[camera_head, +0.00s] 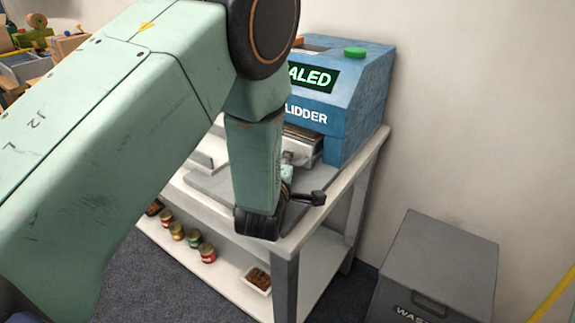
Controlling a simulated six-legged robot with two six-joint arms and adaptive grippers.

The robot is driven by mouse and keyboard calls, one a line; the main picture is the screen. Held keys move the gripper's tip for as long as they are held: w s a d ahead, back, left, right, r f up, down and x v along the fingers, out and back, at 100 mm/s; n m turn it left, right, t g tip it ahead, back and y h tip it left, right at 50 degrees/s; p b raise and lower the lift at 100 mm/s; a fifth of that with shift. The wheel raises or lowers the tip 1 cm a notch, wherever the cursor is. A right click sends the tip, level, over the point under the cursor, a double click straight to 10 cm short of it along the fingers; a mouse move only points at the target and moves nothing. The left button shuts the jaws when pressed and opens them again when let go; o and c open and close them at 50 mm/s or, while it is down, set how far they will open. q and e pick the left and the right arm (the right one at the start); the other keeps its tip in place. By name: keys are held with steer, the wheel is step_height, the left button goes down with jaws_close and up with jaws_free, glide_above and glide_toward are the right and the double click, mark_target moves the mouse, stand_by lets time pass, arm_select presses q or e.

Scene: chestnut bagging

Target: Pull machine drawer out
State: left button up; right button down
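The blue machine (362,98) stands on a white table, with a green-lit sign ending in "ALED" and lettering ending in "LIDDER". Its drawer (300,149) shows as a grey metal part in the low front opening, partly hidden behind my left arm. My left arm crosses the picture from the left and bends down in front of the machine. My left gripper (308,197) is low in front of the drawer, above the table's near corner. A dark finger points right, and the rest is hidden, so its opening and any contact cannot be told. My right gripper is not in view.
The white table (352,182) has a lower shelf with several small jars (193,238) and a small tray of brown items (258,279). A grey waste bin (437,262) stands on the floor at right. A cluttered bench (27,66) is at far left.

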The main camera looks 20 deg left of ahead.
arm_select(q)
steer(key=shift+w+f, duration=0.1)
steer(key=shift+w, duration=0.15)
steer(key=shift+c, duration=0.3)
jaws_close()
